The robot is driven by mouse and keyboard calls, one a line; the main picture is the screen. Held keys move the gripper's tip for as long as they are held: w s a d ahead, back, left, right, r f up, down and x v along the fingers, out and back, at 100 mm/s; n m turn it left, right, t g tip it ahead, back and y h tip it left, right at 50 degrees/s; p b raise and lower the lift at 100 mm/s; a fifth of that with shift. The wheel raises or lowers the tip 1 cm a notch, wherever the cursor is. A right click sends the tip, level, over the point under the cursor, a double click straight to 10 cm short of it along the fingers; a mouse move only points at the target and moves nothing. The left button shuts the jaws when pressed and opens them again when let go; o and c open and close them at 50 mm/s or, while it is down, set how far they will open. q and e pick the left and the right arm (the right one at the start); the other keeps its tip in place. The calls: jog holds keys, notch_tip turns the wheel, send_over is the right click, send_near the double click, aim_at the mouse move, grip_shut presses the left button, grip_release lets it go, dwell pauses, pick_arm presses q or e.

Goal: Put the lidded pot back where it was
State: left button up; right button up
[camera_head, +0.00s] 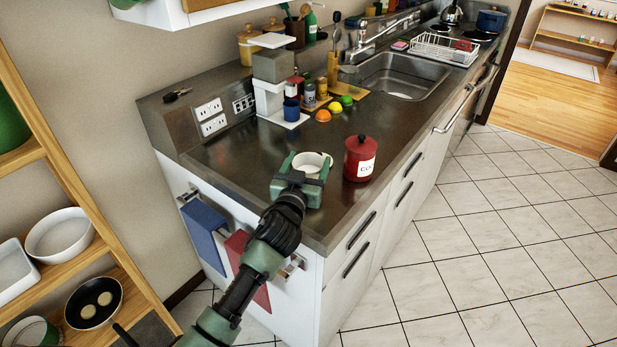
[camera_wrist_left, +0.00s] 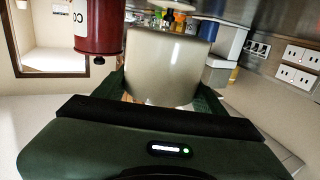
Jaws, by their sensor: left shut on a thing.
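My left gripper (camera_head: 300,172) is shut on a white cup (camera_head: 312,160) at the near end of the steel counter. In the left wrist view the pale cup (camera_wrist_left: 160,65) fills the space between the green fingers (camera_wrist_left: 160,95). A red lidded canister (camera_head: 360,160) with a white label stands upright just right of the cup, apart from the gripper. It also shows upside down in the left wrist view (camera_wrist_left: 97,28). A dark blue pot (camera_head: 491,21) is at the far end by the hob; its lid is too small to make out. My right gripper is not in view.
A white stand (camera_head: 268,98), jars and fruit (camera_head: 335,106) are behind the cup. The sink (camera_head: 400,75), dish rack (camera_head: 440,50) and kettle (camera_head: 451,13) lie farther along. Towels (camera_head: 203,232) hang on the counter's end. A wooden shelf (camera_head: 65,180) stands left. The tiled floor is clear.

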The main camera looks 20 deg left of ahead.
aim_at(312, 167)
pick_arm(q)
jog(key=shift+f+b, duration=0.4)
jog(key=shift+f, duration=1.7)
jog(key=o, duration=2)
jog(key=shift+f, duration=0.1)
jog(key=s, duration=0.3)
jog(key=s+b, duration=0.1)
jog(key=s, duration=0.6)
jog(key=shift+s+d, duration=0.25)
jog(key=shift+s, duration=0.85)
